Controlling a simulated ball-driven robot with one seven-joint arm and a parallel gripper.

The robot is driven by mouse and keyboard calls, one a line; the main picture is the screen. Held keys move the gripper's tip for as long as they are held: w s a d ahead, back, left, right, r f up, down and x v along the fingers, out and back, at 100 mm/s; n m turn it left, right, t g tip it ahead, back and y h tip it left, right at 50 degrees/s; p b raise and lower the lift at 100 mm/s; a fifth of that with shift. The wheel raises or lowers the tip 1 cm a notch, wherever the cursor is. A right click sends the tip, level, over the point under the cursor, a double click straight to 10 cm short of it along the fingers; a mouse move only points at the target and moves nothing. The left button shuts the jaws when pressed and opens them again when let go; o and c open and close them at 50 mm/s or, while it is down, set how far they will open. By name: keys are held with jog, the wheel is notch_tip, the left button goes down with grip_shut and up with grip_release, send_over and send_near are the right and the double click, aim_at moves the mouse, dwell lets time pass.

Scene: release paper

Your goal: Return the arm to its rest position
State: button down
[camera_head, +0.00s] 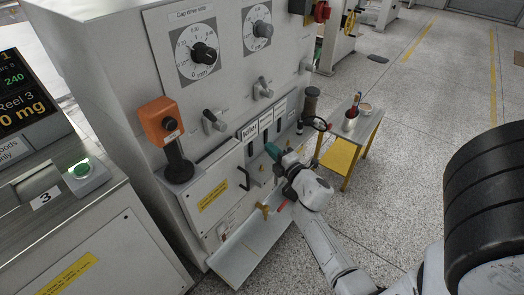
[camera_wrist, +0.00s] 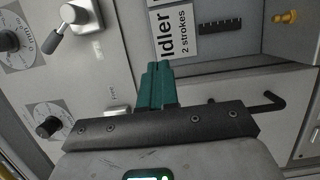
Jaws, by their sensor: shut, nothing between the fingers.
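My gripper (camera_head: 283,161) is at the end of my white arm, in front of the grey machine's lower front, close to its slotted panel. In the wrist view its teal fingers (camera_wrist: 158,84) are together, with nothing seen between them. They point toward the machine panel beside the "Idler 2 strokes" label (camera_wrist: 174,27). In the wrist view a gap seems to lie between the fingertips and the panel, but I cannot tell how wide it is. My arm stretches from the lower right of the head view up to the machine.
The machine (camera_head: 130,60) carries dials, levers and an orange-headed handle (camera_head: 160,122). A black hooked handle (camera_wrist: 262,103) is right of the fingers. An open tray (camera_head: 250,245) juts out below my gripper. A yellow-sided side table (camera_head: 342,158) stands right.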

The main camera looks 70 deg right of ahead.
jog(key=s+d, duration=0.3)
jog(key=s, duration=0.3)
jog(key=shift+p, duration=0.35)
jog(key=shift+d, duration=0.1)
jog(key=w+a+r+m+g+h+p, duration=0.1)
jog(key=w+a+r+m+g+p, duration=0.1)
jog(key=a+r+m+g+p, duration=0.55)
jog(key=s+a+f+m+g+y, duration=0.1)
jog(key=s+a+g+y, duration=0.1)
jog(key=a, duration=0.7)
jog(key=s+a+f+m+g+y+p, duration=0.1)
jog(key=a+y, duration=0.4)
jog(key=a, duration=0.5)
jog(key=s+a+f+m+g+y, duration=0.2)
jog(key=s+a, duration=0.3)
jog(key=a, duration=0.4)
jog(key=shift+s+a+g+y+p, duration=0.25)
jog(key=shift+a+g+y+p, duration=0.1)
jog(key=shift+g+y, duration=0.45)
jog(key=shift+f, duration=0.1)
